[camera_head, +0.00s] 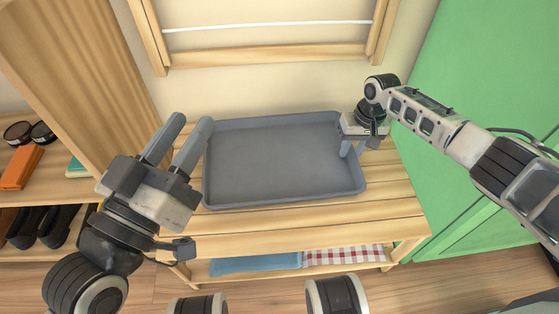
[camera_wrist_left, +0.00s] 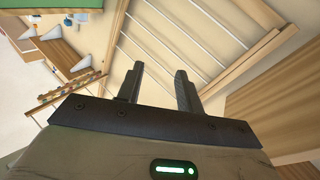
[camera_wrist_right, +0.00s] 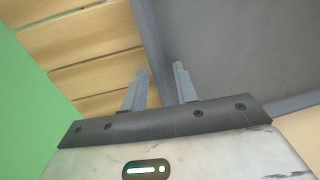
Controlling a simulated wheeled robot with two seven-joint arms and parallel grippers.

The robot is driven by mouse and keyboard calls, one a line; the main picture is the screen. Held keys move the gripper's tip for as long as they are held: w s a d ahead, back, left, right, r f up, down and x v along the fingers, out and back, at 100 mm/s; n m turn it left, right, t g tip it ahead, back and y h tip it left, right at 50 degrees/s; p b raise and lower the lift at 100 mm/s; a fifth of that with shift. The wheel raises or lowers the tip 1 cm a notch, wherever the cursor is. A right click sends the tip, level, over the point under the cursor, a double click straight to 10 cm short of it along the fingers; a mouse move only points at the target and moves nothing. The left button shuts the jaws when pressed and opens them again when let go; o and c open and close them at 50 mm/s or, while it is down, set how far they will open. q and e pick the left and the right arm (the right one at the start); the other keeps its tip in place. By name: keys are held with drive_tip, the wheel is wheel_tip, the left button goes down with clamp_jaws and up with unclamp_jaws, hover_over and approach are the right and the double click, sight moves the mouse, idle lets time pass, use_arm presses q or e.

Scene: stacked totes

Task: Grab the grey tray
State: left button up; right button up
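The grey tray (camera_head: 285,200) lies flat and empty on a slatted wooden bench. My left gripper (camera_head: 191,121) is open and empty, beside and above the tray's left edge, its fingers (camera_wrist_left: 158,75) pointing toward the wall. My right gripper (camera_head: 352,150) is at the tray's right edge, pointing down. In the right wrist view its fingers (camera_wrist_right: 158,75) are apart, with the tray's wall (camera_wrist_right: 152,45) running between them. I cannot tell whether either finger touches the wall.
The wooden bench (camera_head: 300,235) has a lower shelf with a blue cloth (camera_head: 255,263) and a checked cloth (camera_head: 343,255). A wooden shelf unit with shoes (camera_head: 60,222) stands at the left. A green cabinet (camera_head: 475,80) stands at the right. A wooden rack (camera_head: 265,55) hangs behind.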

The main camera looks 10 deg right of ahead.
clamp_jaws()
drive_tip(key=shift+r, duration=0.1)
drive_tip(key=shift+r, duration=0.1)
